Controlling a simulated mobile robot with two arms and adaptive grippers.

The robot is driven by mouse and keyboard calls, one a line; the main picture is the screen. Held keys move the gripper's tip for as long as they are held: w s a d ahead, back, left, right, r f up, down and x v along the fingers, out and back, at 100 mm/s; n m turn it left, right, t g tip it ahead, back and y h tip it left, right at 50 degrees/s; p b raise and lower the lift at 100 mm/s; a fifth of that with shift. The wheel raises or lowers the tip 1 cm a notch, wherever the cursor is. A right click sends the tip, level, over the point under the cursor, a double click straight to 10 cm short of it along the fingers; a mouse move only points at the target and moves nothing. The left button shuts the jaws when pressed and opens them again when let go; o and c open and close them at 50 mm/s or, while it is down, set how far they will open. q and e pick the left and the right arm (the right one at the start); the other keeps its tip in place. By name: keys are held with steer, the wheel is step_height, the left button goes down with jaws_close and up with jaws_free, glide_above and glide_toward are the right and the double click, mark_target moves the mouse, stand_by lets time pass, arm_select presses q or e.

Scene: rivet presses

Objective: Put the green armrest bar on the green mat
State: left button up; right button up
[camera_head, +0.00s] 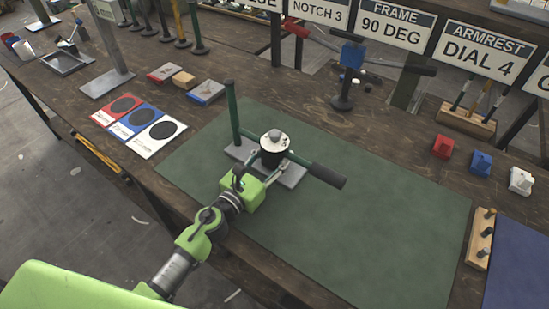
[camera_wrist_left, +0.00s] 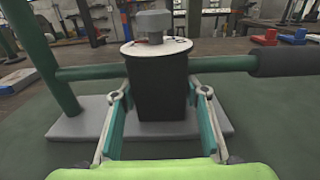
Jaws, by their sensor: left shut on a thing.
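The green armrest bar (camera_head: 298,160) has a black grip at its right end. It joins a green post (camera_head: 232,115) on a grey base plate, and a black block with a white round dial (camera_head: 275,141) sits at its middle. In the left wrist view the bar (camera_wrist_left: 222,64) runs behind the block (camera_wrist_left: 157,85). My left gripper (camera_head: 262,168) is shut on the black block, one finger on each side. The plate appears to rest on the green mat (camera_head: 360,235), toward its back left; exact contact is hard to tell. My right gripper is not in view.
Red, blue and white cards (camera_head: 138,120) lie left of the mat. A wooden peg rack (camera_head: 480,240) and a dark blue mat (camera_head: 520,262) lie at its right. A blue-headed stand (camera_head: 343,100) is behind it. The mat's front right is clear.

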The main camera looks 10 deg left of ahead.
arm_select(q)
steer(key=shift+r, duration=0.1)
steer(key=o, duration=1.1)
steer(key=shift+f, duration=0.2)
steer(key=shift+c, duration=0.2)
steer(key=o, duration=0.4)
steer(key=shift+r, duration=0.1)
steer(key=b+v, duration=0.3)
steer(key=v, duration=0.8)
steer(key=shift+s, duration=0.15)
steer(key=shift+s+a, duration=0.2)
steer(key=shift+s, duration=0.2)
